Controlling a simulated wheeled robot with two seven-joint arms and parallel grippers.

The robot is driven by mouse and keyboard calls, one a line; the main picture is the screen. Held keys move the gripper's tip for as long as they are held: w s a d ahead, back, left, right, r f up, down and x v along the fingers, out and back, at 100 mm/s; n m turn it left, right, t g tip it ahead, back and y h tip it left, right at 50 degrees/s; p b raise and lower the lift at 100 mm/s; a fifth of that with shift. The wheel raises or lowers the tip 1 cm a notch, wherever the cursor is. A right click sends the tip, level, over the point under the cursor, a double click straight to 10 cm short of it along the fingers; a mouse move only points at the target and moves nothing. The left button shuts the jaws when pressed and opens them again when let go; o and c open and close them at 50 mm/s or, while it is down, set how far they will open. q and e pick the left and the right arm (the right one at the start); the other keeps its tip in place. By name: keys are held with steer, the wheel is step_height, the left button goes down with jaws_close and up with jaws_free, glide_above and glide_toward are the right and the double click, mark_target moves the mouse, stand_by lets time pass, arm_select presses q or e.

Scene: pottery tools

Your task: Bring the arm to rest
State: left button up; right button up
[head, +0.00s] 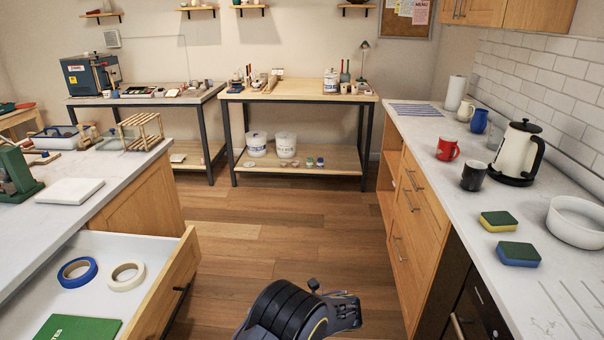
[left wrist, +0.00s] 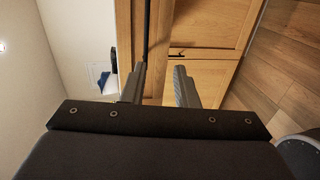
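My left gripper (left wrist: 158,86) shows in the left wrist view with its two fingers apart and nothing between them. Beyond the fingers are wooden cabinet fronts; no contact can be seen. In the head view a dark, rounded part of my own body fills the bottom centre, over the floor. No gripper fingers can be made out there, and my right gripper is not seen.
An open drawer (head: 170,290) at lower left holds blue tape (head: 77,272), cream tape (head: 126,277) and a green book (head: 80,328). The right counter (head: 540,295) carries a kettle (head: 517,152), mugs, sponges and a white bowl (head: 577,221). The wooden floor (head: 290,235) between is clear.

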arm_select(q)
steer(key=s+a+r+n+g+h, duration=0.4)
steer(key=s+a+r+n+h, duration=0.8)
steer(key=n, duration=0.6)
steer(key=s+r+n+t+h, duration=0.2)
steer(key=s+n+t+h, duration=0.1)
steer(key=s+n, duration=0.5)
steer(key=s+d+r+n+t+h, duration=0.1)
steer(key=s+n+t+h, duration=0.3)
steer(key=s+n, duration=0.4)
steer(key=r+n+t, duration=0.1)
steer(key=n, duration=0.3)
steer(key=shift+d+n+h, duration=0.2)
steer(key=shift+n+h, duration=0.1)
steer(key=shift+n, duration=0.1)
